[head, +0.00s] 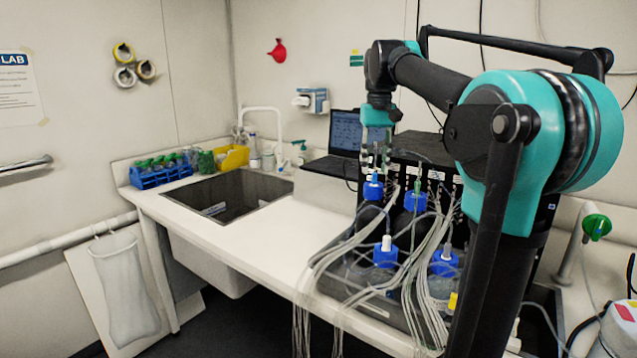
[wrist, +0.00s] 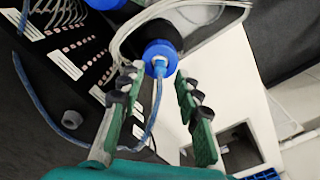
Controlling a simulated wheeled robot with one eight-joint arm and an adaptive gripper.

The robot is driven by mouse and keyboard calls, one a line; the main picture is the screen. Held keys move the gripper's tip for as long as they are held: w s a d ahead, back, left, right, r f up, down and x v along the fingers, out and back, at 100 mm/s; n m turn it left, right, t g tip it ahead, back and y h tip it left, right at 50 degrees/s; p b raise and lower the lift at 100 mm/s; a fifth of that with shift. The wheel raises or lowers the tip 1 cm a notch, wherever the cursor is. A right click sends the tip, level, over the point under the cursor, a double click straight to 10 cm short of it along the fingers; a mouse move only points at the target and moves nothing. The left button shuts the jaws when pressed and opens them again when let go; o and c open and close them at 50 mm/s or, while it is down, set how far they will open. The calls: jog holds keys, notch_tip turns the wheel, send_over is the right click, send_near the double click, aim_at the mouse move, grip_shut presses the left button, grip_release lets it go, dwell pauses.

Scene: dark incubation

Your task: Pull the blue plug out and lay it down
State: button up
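The blue plug (wrist: 158,67) sits in a round blue cap (wrist: 160,50) in the wrist view, with a thin blue tube running from it between my fingers. In the head view the plug (head: 374,178) stands upright on the cap (head: 373,190) of a dark bottle at the back left of a group. My gripper (wrist: 160,76) is open, its green-padded fingers apart on either side of the plug, with a visible gap to each. In the head view my gripper (head: 375,165) points down just above this cap. Whether a finger touches the cap cannot be told.
Other blue-capped bottles stand close by, with a green plug (head: 417,188) and a white plug (head: 386,243). Bundles of pale tubes (head: 330,265) hang over the counter edge. A dark rack and a laptop (head: 348,135) stand behind. Bare white counter (head: 285,222) lies left, beside the sink (head: 228,197).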

jog(key=shift+f, duration=1.4)
grip_shut()
jog(key=shift+r, duration=0.1)
jog(key=shift+r, duration=2.9)
